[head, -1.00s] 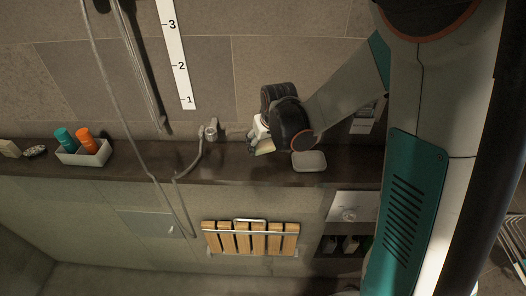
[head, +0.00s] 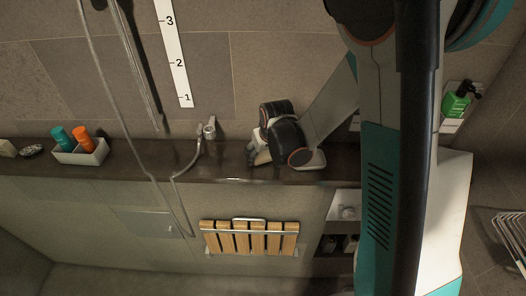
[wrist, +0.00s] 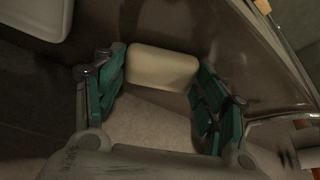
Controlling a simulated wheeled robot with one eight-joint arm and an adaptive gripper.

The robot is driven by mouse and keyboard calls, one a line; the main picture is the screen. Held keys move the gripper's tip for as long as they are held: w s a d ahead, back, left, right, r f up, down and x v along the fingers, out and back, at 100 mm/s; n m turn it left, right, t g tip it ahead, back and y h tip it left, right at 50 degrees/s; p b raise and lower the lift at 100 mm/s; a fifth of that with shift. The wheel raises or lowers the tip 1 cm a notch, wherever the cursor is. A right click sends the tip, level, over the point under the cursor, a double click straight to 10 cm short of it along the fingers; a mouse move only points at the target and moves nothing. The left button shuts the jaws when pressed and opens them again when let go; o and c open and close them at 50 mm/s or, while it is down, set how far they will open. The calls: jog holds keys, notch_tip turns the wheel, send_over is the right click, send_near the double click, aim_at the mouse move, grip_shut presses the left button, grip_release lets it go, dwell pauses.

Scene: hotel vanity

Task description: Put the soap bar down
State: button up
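The pale soap bar (wrist: 162,66) sits between the fingertips of my gripper (wrist: 161,72) in the wrist view. The teal finger pads reach both its ends and appear closed on it. In the head view my gripper (head: 259,150) is low over the dark ledge, and a small pale part of the soap (head: 259,158) shows below it. Whether the soap touches the ledge is not clear.
The dark ledge (head: 215,165) runs along the tiled wall. A tap (head: 210,129) and hose are left of my gripper. A white tray (head: 80,154) with teal and orange bottles stands farther left. A slatted wooden seat (head: 250,238) is below the ledge.

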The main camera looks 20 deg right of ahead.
jog(key=shift+o, duration=1.3)
jog(key=shift+r, duration=0.2)
